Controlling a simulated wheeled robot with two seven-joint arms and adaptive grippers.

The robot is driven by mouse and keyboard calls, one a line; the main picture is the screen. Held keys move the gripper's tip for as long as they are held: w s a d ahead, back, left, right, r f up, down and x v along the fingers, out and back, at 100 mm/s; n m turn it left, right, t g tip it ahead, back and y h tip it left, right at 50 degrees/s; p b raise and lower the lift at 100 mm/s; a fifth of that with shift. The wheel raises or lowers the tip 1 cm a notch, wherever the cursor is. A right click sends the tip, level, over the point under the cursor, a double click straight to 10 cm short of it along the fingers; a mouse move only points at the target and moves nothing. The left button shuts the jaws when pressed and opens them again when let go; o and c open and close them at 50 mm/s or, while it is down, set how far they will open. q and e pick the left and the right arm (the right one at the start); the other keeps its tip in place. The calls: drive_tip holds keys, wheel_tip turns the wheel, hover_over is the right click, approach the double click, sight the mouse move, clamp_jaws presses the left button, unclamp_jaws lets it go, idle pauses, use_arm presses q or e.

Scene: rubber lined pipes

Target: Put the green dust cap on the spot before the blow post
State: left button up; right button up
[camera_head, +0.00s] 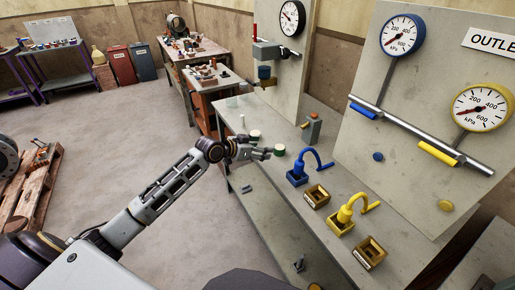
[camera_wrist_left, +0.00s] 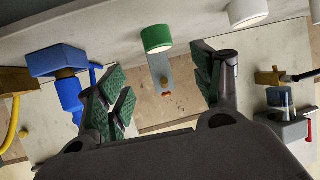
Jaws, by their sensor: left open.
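The green dust cap (camera_head: 279,150) stands on the grey bench, just beyond the tip of my left gripper (camera_head: 263,152). In the left wrist view the green cap (camera_wrist_left: 156,38) shows past the open fingers of the left gripper (camera_wrist_left: 160,88), apart from both pads. The marked spot is not clear in these views. My right gripper is out of view.
White pieces (camera_head: 243,120) stand towards the bench's far end. A gauge panel (camera_head: 420,120) rises behind.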

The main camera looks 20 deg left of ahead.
use_arm(q)
drive_tip(key=shift+v, duration=0.75)
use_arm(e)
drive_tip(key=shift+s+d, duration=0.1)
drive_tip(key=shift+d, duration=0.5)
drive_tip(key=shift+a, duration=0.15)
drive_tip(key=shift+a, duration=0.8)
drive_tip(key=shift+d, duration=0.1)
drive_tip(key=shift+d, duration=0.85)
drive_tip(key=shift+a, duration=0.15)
